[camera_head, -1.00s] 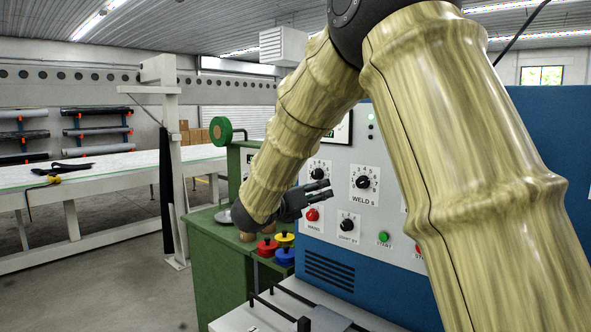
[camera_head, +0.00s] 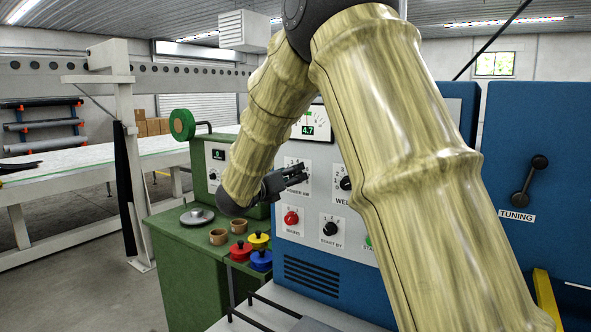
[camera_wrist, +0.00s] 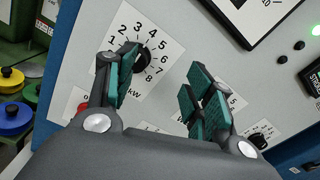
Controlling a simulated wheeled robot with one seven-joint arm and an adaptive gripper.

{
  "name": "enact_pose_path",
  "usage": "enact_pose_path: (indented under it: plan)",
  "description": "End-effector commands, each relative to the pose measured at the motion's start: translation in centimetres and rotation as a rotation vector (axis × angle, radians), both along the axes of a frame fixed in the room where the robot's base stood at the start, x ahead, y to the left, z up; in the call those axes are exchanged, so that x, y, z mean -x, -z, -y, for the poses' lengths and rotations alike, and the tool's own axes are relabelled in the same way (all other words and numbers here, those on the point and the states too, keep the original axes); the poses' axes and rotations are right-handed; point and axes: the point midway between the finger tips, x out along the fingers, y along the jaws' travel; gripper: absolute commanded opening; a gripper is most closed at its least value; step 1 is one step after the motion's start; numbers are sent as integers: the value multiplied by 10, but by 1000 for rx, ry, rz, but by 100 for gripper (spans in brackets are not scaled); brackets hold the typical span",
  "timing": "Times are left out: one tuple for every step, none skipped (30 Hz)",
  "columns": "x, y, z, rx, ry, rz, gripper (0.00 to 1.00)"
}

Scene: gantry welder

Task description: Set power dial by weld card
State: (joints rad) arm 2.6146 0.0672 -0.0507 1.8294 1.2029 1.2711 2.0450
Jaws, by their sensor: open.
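The power dial is a black knob on a white plate numbered 1 to 8; it shows in the wrist view (camera_wrist: 143,57). Its pointer setting is not readable. My gripper (camera_head: 301,173) is open in front of the power plate in the head view and hides the knob there. In the wrist view my gripper (camera_wrist: 162,72) has its fingers spread, the knob appearing between them, close to the left finger. I cannot tell whether they touch it. A meter (camera_head: 309,123) above reads 4.7. I cannot make out a weld card.
The weld-time dial (camera_head: 345,183) is partly behind my arm. The red mains knob (camera_head: 291,218) and start-by dial (camera_head: 330,229) sit below. A green bench (camera_head: 175,260) with small cups and coloured knobs stands left. A tuning lever (camera_head: 528,180) is at right.

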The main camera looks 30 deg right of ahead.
Motion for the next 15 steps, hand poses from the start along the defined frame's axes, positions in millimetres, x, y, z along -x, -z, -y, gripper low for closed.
enact_pose_path:
  plan:
    - [-9,3,7,1,-1,-8,53]
    - [-13,4,10,1,-2,-10,53]
    - [-17,5,14,0,-3,-11,53]
    - [-19,6,18,0,-3,-12,53]
    - [-20,7,21,1,-2,-12,53]
    - [-21,7,25,0,0,-12,53]
    - [-21,6,28,0,1,-11,53]
    - [-21,6,30,1,0,-10,53]
    - [-20,5,32,0,-1,-9,53]
    - [-20,4,33,0,-1,-7,53]
    - [-19,4,34,0,-1,-7,53]
    - [-19,4,35,0,-1,-7,53]
    - [-20,4,36,0,-1,-7,53]
    - [-21,5,36,0,-1,-7,53]
    - [-23,6,36,0,-2,-9,53]
